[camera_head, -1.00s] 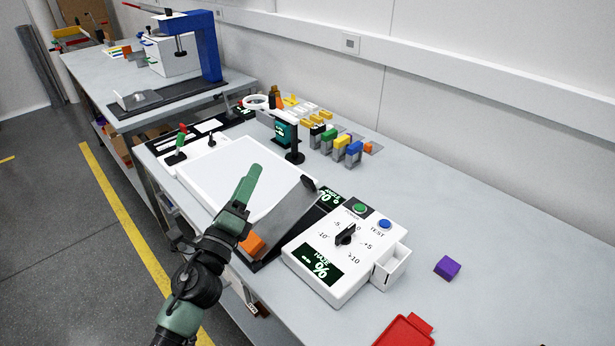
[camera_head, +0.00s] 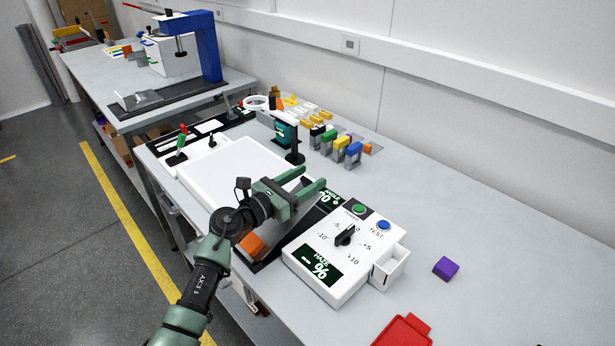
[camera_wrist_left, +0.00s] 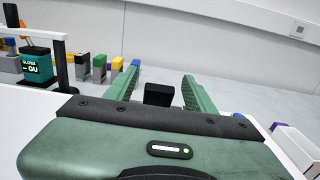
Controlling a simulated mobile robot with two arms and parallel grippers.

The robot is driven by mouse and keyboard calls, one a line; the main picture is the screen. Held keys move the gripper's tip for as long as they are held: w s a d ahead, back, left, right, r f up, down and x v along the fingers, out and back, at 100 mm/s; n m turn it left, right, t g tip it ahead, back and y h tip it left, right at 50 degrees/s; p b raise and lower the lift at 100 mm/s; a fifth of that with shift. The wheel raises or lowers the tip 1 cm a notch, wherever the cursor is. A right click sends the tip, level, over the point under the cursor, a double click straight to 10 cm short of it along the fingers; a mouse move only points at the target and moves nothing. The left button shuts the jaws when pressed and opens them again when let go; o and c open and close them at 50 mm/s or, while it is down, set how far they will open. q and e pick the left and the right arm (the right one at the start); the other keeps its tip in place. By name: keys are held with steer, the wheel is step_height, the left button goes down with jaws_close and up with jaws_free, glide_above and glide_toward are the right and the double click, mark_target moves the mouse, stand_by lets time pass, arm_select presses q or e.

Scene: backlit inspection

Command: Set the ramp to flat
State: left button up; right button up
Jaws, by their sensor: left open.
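The ramp (camera_head: 288,228) is a grey plate between the white panel and the dial box. It looks tilted, with an orange block (camera_head: 251,246) by its near end. My left gripper (camera_head: 312,184) is open above the ramp's far end and hides much of it. In the left wrist view, a black block (camera_wrist_left: 158,95), apparently the ramp's dark knob, shows between the open fingers (camera_wrist_left: 162,76). I cannot tell whether they touch it. My right gripper is not in view.
The white dial box (camera_head: 318,252) with green and blue buttons stands just right of the ramp. The white panel (camera_head: 215,180) lies left. A black stand (camera_head: 295,145) and coloured blocks (camera_head: 354,154) stand behind. A purple cube (camera_head: 446,268) and red tray (camera_head: 405,332) lie right.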

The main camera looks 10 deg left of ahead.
arm_select(q)
steer(key=shift+w+d, duration=0.15)
steer(key=shift+w, duration=0.05)
steer(key=shift+c, duration=0.3)
jaws_close()
stand_by(1.1)
